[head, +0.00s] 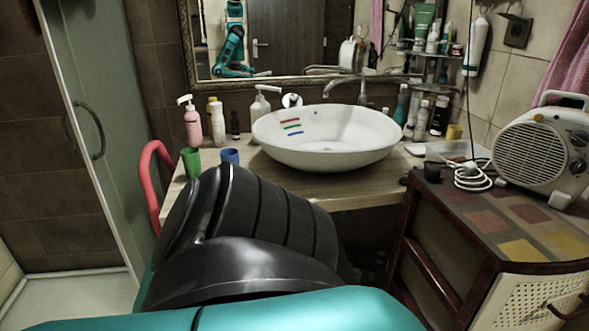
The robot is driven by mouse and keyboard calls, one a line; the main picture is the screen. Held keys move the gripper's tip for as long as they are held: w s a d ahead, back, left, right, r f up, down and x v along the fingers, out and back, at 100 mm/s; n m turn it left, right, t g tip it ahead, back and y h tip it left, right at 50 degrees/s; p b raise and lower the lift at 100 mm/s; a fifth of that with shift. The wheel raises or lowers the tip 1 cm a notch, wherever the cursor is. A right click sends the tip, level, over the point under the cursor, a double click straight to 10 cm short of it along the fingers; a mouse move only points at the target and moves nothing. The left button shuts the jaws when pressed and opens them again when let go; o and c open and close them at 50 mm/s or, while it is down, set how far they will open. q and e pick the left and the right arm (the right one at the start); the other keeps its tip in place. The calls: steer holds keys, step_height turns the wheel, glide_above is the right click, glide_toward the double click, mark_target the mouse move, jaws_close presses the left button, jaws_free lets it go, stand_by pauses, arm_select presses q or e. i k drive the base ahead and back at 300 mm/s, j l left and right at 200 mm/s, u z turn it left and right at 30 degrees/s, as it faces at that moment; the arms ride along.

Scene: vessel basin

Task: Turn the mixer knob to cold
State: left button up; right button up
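The white vessel basin (325,160) stands on a wooden counter, with short red, green and blue stripes on its inner left wall. A metal tap (341,83) rises behind the basin, its spout pointing left. A small round white and dark fitting (292,100) shows behind the basin's left rim; I cannot tell whether it is the mixer knob. The knob's setting cannot be read at this size. My black and teal arm parts fill the lower middle and hide part of the counter's front. Neither of my grippers shows in the view.
A pink bottle (193,123), other bottles, a green cup (191,162) and a blue cup (230,156) stand left of the basin. More bottles stand to its right. A fan heater (545,145) sits on a cabinet (500,220) at right. A mirror (290,40) hangs behind.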

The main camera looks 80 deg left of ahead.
mark_target(293, 98)
steer(key=k+u, duration=0.1)
steer(key=u, duration=0.3)
steer(key=k+j+u, duration=0.1)
steer(key=u, duration=2.5)
steer(key=i, duration=0.05)
